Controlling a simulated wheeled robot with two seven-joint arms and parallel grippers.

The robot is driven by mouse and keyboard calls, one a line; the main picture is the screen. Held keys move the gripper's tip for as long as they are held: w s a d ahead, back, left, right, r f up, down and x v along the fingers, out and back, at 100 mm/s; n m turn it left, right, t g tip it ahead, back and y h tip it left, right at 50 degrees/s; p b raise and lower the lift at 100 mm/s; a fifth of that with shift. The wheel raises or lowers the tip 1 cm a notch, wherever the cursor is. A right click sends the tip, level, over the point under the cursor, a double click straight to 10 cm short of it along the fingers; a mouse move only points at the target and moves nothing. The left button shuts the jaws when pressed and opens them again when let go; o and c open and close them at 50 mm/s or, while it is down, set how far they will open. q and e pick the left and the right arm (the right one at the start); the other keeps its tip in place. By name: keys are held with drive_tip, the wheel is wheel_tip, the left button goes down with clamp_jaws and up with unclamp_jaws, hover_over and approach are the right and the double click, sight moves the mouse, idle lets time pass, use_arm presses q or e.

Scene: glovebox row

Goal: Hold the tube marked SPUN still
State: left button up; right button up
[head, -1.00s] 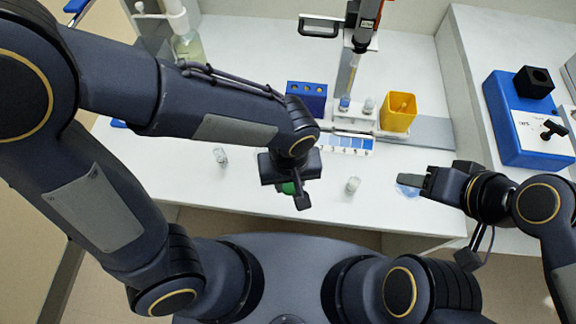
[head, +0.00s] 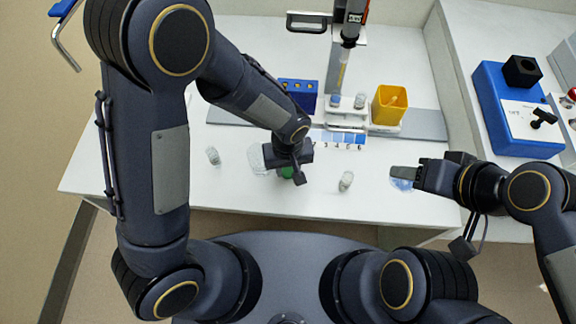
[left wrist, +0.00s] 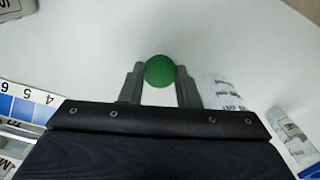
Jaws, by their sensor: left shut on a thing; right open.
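My left gripper (head: 288,172) is shut on a green-capped thing (left wrist: 160,70), whose round cap shows between the fingertips in the left wrist view. Its body is hidden below the cap, and no mark can be read on it. A small clear tube (head: 346,180) stands right of the gripper, and another (head: 213,155) stands to the left. Their labels are too small to read in the head view. A labelled tube also shows at the right of the left wrist view (left wrist: 295,135). My right gripper (head: 405,178) is open, low over the right of the bench.
A clear thing (head: 256,158) lies left of my left gripper. Behind are a blue block (head: 298,95), a numbered strip (head: 340,139), a rack holding tubes (head: 347,112) and a yellow bin (head: 390,104). A blue device (head: 492,110) stands at right. The bench front (head: 240,195) is clear.

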sight(288, 171)
use_arm(q)
drive_tip(key=shift+f, duration=0.15)
drive_tip(key=o, duration=0.8)
wheel_tip(288, 171, up, 12)
drive_tip(key=s+a+r+t+h, duration=0.1)
drive_tip(key=s+a+r+t, duration=0.1)
drive_tip(key=a, duration=0.4)
drive_tip(key=s+a+r+t+h, duration=0.1)
drive_tip(key=s+a+r, duration=0.3)
drive_tip(key=s+a, duration=0.1)
drive_tip(key=s+a+r+m+t+h, duration=0.1)
drive_tip(key=s+a+r+t, duration=0.1)
drive_tip(key=a, duration=0.5)
wheel_tip(288, 171, up, 2)
drive_tip(key=shift+s+a+r+t+h+p, duration=0.1)
drive_tip(key=shift+s+a+t+h+p, duration=0.3)
drive_tip(key=shift+s, duration=0.4)
